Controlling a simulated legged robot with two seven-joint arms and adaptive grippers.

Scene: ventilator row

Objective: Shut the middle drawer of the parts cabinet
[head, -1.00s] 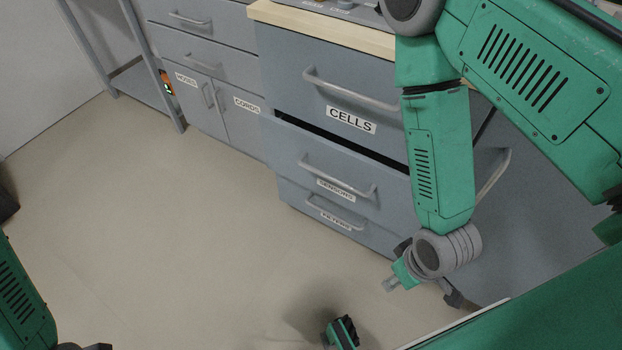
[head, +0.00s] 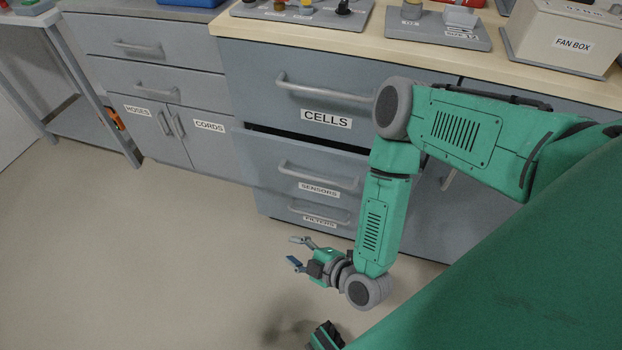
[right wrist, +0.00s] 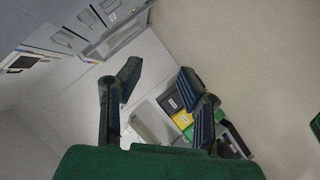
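The parts cabinet (head: 237,75) stands in the middle of the head view. Its middle drawer, labelled SENSORS (head: 275,182), stands partly out, with a dark gap above its front. The drawer's bar handle (head: 320,176) is unobstructed. The CELLS drawer (head: 250,70) is above it and the FILTERS drawer (head: 275,210) below it. My right gripper (head: 296,251) is open and empty, low in front of the cabinet, apart from the drawers and pointing left. Its spread fingers also show in the right wrist view (right wrist: 160,85). My left gripper is out of view.
A cabinet with HOSES and CORDS doors (head: 180,130) adjoins on the left. The wooden worktop (head: 400,52) carries a FAN BOX (head: 570,42) and small panels. The floor (head: 150,260) at left is clear. The right wrist view shows a yellow bin (right wrist: 181,119) among other bins.

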